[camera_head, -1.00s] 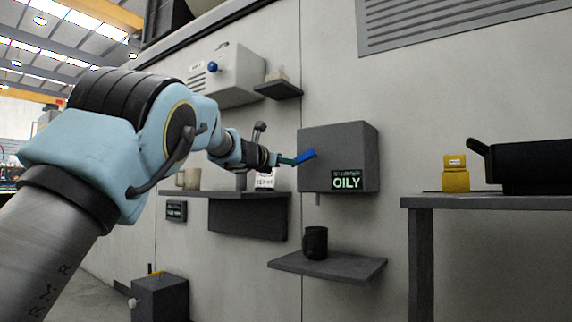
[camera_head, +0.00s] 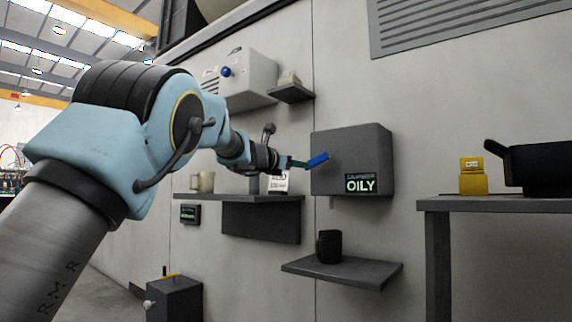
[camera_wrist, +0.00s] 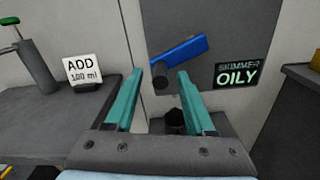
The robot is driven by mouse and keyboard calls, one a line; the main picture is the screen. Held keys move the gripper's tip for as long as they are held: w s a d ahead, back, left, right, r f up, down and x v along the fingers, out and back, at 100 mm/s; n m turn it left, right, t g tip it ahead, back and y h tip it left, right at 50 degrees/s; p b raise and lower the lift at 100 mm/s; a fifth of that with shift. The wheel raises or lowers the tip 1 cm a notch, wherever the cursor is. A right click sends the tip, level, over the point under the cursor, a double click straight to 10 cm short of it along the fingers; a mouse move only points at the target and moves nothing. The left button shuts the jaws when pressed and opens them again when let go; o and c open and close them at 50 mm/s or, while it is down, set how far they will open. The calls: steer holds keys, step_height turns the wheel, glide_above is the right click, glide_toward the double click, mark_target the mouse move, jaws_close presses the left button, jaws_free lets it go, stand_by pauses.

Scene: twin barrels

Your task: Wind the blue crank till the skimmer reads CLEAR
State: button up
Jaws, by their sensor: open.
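The skimmer is a dark grey box (camera_head: 352,145) on the wall. Its display (camera_head: 361,184) reads OILY, and it reads the same in the wrist view (camera_wrist: 236,76). The blue crank (camera_head: 318,159) sticks out from the box. In the wrist view the blue crank arm (camera_wrist: 184,50) slants up to the right, with a dark round handle (camera_wrist: 160,77) at its lower left end. My gripper (camera_wrist: 159,77) is open, its teal fingers apart, with the handle showing between the fingertips. I cannot tell whether the handle is inside the jaws or just beyond them.
A shelf (camera_head: 340,272) with a black mug (camera_head: 328,246) is below the skimmer. A table (camera_head: 500,201) stands at right with yellow blocks (camera_head: 473,180).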

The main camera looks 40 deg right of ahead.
steer(key=v, duration=0.9)
steer(key=shift+a, duration=0.15)
